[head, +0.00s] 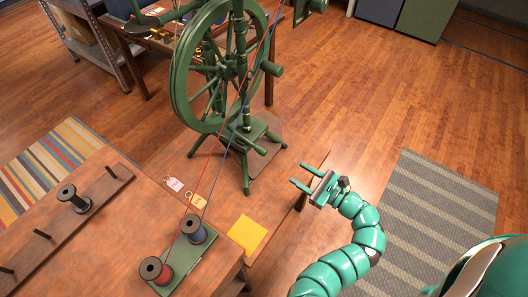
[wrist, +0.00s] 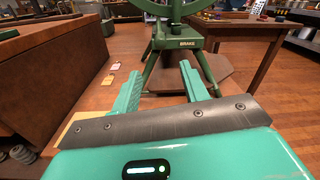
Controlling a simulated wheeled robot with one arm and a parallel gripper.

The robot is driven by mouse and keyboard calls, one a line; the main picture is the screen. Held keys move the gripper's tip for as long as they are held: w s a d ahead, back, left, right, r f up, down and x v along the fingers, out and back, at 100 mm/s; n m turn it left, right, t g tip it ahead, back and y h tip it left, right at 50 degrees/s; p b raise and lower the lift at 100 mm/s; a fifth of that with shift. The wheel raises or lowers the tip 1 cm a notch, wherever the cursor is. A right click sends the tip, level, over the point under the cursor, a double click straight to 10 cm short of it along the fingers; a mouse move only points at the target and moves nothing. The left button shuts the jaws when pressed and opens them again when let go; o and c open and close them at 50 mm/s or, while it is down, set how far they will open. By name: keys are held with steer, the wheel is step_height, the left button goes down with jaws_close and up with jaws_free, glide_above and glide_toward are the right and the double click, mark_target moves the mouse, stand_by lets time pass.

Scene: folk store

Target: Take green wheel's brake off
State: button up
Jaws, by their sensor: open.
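The green spinning wheel (head: 178,85) stands upright on its legs on a wooden tabletop in the head view. In the wrist view its frame (wrist: 160,38) is straight ahead, with a small plate lettered BRAKE (wrist: 187,43) on it. Most of the wheel is cut off above in that view. The brake part itself is too small to make out. My gripper (head: 297,173) is open and empty, to the right of and nearer than the wheel's legs, its fingers pointing toward the wheel. The two fingers also show in the wrist view (wrist: 161,70), apart from the wheel.
A red spool (head: 156,270) and a blue spool (head: 193,229) stand on a green base, with threads running up to the wheel. Two tags (head: 174,184) and a yellow sheet (head: 247,234) lie nearby. A peg board (head: 60,225) is at left.

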mark_target(264, 152)
steer(key=p+x, duration=0.2)
steer(key=x, duration=1.3)
steer(key=shift+d, duration=0.1)
steer(key=shift+c, duration=0.2)
jaws_close()
